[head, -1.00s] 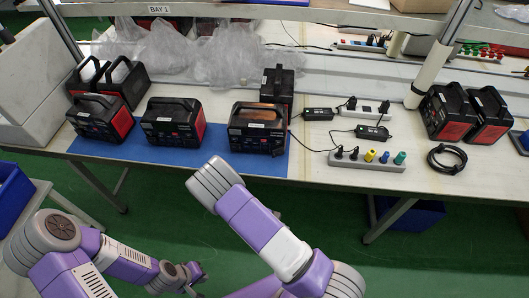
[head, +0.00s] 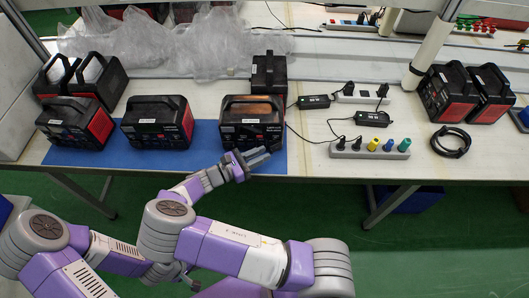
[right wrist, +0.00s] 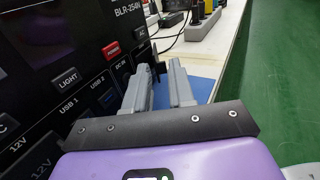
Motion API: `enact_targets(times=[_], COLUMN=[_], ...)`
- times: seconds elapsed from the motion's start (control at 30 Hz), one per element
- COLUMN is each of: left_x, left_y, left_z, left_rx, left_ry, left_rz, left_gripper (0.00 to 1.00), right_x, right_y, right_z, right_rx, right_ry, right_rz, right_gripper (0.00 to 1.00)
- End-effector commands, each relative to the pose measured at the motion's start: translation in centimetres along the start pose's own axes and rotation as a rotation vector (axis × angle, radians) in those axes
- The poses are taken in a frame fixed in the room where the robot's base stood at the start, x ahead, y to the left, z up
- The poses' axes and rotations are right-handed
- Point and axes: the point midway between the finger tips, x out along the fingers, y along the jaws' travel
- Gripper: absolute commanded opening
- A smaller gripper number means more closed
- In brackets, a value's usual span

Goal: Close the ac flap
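The black power station (head: 252,130) stands on the blue mat, its front facing me. In the right wrist view its front panel (right wrist: 60,85) fills the left side, with LIGHT, POWER, USB and AC labels. A small dark piece, apparently the AC flap (right wrist: 158,68), juts out from the panel's right part below the AC label. My right gripper (head: 266,155) is in front of the station's lower right; in the wrist view its grey fingers (right wrist: 163,85) are a narrow gap apart, close to the flap. Contact cannot be told. My left gripper (head: 188,281) is low, partly hidden by my right arm.
Other power stations (head: 157,122) stand to the left, and one (head: 269,76) stands behind. A power strip (head: 370,148) and adapters with cables lie to the right. Plastic bags (head: 150,45) lie behind. The blue mat (head: 205,150) has bare room along its front.

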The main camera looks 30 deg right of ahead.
Motion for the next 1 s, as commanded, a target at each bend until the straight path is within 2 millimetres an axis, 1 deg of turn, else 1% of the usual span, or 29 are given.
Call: enact_targets(times=[0.03,0.1,0.2,0.47,0.5,0.63,0.83,1.0], left_x=[0.2,0.3,0.4,0.4,0.4,0.4,0.4,0.2], left_y=[-0.1,-0.1,-0.2,-0.1,-0.1,-0.1,-0.1,-0.1], left_z=[0.0,0.0,0.0,0.0,0.0,0.0,0.0,0.0], left_rx=[0.000,0.000,0.000,0.000,0.000,0.000,0.000,0.000], left_ry=[0.000,0.000,0.000,0.000,0.000,0.000,0.000,0.000], left_rz=[0.000,0.000,0.000,0.000,0.000,0.000,0.000,0.000], left_gripper=[0.00,0.00,0.00,0.00,0.00,0.00,0.00,0.00], right_x=[0.7,1.3,1.9,2.1,2.1,2.1,2.1,2.1], right_y=[0.0,0.0,0.0,0.0,0.0,0.0,0.1,0.6], right_z=[-0.1,-0.1,0.0,0.0,0.0,0.0,-0.1,-0.1], right_rx=[0.001,0.001,0.000,0.000,0.000,0.000,0.001,0.002], right_ry=[-0.002,-0.001,0.000,0.001,0.001,0.001,0.002,0.003], right_rz=[-0.002,-0.002,-0.001,-0.001,-0.001,0.000,-0.009,-0.076], right_gripper=[0.23,0.23,0.23,0.23,0.20,0.00,0.00,0.00])
